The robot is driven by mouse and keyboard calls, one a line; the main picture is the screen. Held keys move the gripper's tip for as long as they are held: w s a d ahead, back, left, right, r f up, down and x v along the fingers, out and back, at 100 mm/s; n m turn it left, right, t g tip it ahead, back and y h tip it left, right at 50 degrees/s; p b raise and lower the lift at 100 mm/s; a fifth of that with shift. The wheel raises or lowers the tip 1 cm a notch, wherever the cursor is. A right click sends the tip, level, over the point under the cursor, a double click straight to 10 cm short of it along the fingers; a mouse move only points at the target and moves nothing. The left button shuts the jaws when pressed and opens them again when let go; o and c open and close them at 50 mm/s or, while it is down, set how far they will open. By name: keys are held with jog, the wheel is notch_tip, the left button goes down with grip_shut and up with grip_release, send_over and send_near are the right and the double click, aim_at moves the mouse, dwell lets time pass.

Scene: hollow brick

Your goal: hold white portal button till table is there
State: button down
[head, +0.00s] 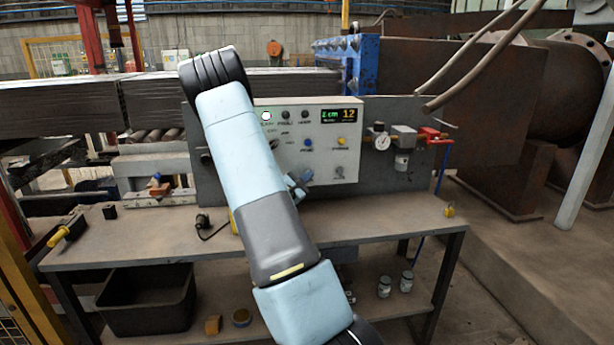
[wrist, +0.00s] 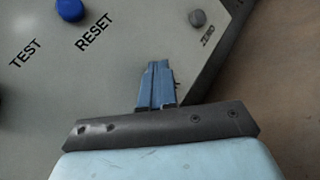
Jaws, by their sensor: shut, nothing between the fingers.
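A light grey control panel (head: 330,165) stands at the back of the workbench. Its top row has a glowing pale green-white round light or button (head: 266,116) at the left and two dark round ones (head: 286,115) to its right. Their labels are too small to read surely, so I cannot tell which is the white portal button. My gripper (head: 297,187) is in front of the panel's lower part, partly behind my arm. In the wrist view its blue fingers (wrist: 157,72) are together and empty, pointing at bare panel between "RESET" and "ZERO". Contact with the panel cannot be told.
A blue button (head: 308,143) and a yellow one (head: 341,142) sit below. The wrist view shows a grey knob (wrist: 197,18). A gauge (head: 380,140) and red valve (head: 432,135) stand to the right. The workbench (head: 390,219) is mostly clear.

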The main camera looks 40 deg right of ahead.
dwell(0.6)
jog(key=shift+s+a, duration=0.45)
jog(key=shift+s, duration=0.25)
jog(key=shift+s+a, duration=0.45)
jog(key=shift+s, duration=0.25)
jog(key=shift+s+a, duration=0.4)
jog(key=shift+s, duration=0.35)
jog(key=shift+s+a, duration=0.45)
jog(key=shift+s, duration=0.25)
